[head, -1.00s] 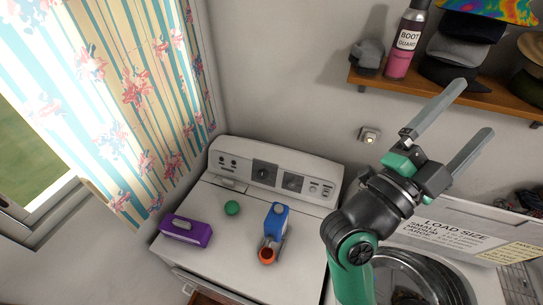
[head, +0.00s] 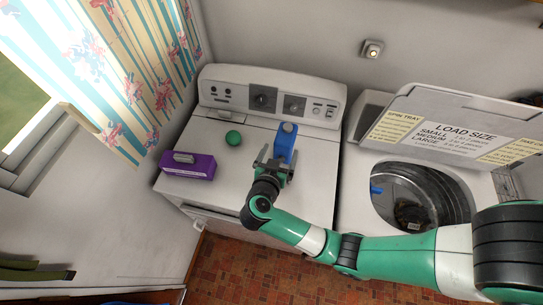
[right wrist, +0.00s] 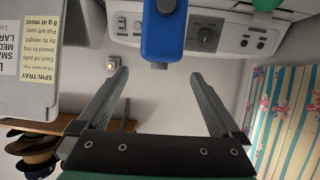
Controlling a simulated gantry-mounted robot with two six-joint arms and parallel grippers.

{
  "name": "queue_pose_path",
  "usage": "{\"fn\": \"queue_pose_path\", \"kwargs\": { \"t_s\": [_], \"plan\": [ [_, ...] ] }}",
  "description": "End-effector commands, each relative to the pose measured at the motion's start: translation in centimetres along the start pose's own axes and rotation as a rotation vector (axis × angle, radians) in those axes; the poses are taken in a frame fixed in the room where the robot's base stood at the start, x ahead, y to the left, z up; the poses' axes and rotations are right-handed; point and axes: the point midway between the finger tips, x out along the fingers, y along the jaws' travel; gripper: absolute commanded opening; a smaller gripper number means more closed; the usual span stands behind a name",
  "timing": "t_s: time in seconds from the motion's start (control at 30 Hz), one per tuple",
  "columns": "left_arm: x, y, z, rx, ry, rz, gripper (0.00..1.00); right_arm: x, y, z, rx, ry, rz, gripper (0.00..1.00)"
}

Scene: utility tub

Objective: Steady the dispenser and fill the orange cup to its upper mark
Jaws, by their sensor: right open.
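The blue dispenser (head: 284,138) stands on the white machine's top, toward its right side. My right gripper (head: 278,157) is at the near side of the dispenser, with its two fingers spread open. In the right wrist view the dispenser (right wrist: 163,38) shows at the top centre, just beyond the open fingertips (right wrist: 161,80). I cannot tell whether a finger touches it. The orange cup does not show now; my right gripper and wrist cover the area in front of the dispenser. My left gripper is in neither view.
A green ball (head: 233,138) and a purple box (head: 188,167) sit left of the dispenser on the white machine top (head: 225,185). An open-lidded washer with a drum (head: 425,195) stands to the right. A control panel (head: 225,93) rises behind.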

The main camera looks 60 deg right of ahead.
Motion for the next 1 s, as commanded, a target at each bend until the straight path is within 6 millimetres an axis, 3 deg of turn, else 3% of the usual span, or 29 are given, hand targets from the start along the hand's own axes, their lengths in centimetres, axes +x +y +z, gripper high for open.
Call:
{"fn": "queue_pose_path", "kwargs": {
  "t_s": [0.17,0.6,0.8,1.0],
  "plan": [
    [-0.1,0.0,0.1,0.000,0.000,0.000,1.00,1.3,0.0,-0.1,0.003,0.001,0.003,1.00],
    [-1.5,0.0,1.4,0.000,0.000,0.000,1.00,9.9,0.0,0.0,0.004,0.001,0.002,1.00],
    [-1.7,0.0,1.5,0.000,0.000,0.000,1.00,11.5,0.0,-0.2,0.004,0.001,0.000,1.00],
    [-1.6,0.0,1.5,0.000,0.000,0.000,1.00,11.6,-0.1,-0.3,0.003,0.001,-0.002,1.00]
  ]
}}
